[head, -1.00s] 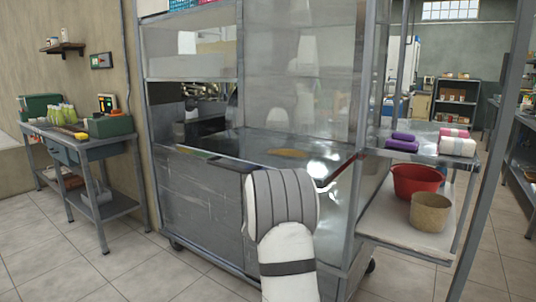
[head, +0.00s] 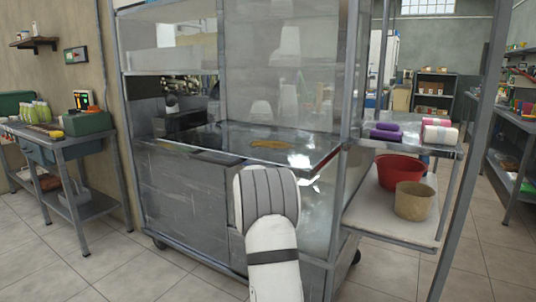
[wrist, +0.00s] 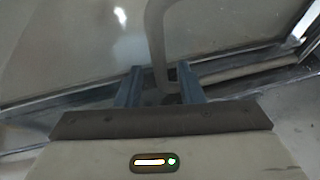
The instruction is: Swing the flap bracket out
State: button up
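A grey curved bar (wrist: 154,35), which looks like the flap bracket, shows in the wrist view. It runs down from the top and ends between the two fingers of my gripper (wrist: 160,88). The fingers stand apart, one on each side of the bar, with a gap visible on both sides. I cannot tell whether either finger touches it.
A side shelf (head: 375,212) with a red bowl (head: 400,169) and a tan bucket (head: 414,201) is on the cabinet's right. A workbench (head: 75,150) stands on the left. A metal post (head: 470,150) is close on the right. Tiled floor (head: 90,270) is clear at front left.

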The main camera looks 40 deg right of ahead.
grip_shut()
dwell(0.4)
